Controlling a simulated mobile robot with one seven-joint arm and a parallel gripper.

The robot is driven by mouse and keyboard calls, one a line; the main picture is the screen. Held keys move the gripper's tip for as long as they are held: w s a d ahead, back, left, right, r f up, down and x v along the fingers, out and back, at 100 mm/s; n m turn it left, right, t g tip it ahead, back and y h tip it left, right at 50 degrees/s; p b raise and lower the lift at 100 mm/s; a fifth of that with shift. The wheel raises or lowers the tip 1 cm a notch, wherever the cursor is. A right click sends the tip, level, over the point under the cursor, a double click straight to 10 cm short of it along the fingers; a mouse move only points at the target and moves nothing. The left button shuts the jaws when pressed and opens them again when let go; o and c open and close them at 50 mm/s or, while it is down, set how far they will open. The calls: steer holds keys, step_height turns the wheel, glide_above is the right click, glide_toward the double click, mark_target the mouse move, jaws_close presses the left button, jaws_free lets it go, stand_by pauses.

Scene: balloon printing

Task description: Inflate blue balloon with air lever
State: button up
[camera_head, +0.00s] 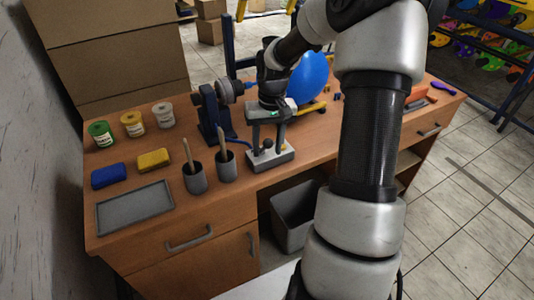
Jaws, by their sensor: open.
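The blue balloon (307,78) looks rounded and full, and stands on the bench behind and to the right of my gripper, partly hidden by my arm. My gripper (268,142) points down with its two fingers apart, over a small grey base (272,157) with small dark knobs on top. I cannot tell whether the fingers touch the base. Nothing shows between the fingers. I cannot make out the air lever for certain.
On the wooden bench (150,228) stand two grey cups with sticks (195,178), a grey tray (135,207), blue (108,176) and yellow (154,160) blocks and several paint jars (133,124). A blue-framed machine (211,115) stands left of my gripper. A grey bin (293,215) sits below.

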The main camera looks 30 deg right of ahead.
steer(key=shift+a+f, duration=0.1)
steer(key=shift+f, duration=1.3)
jaws_close()
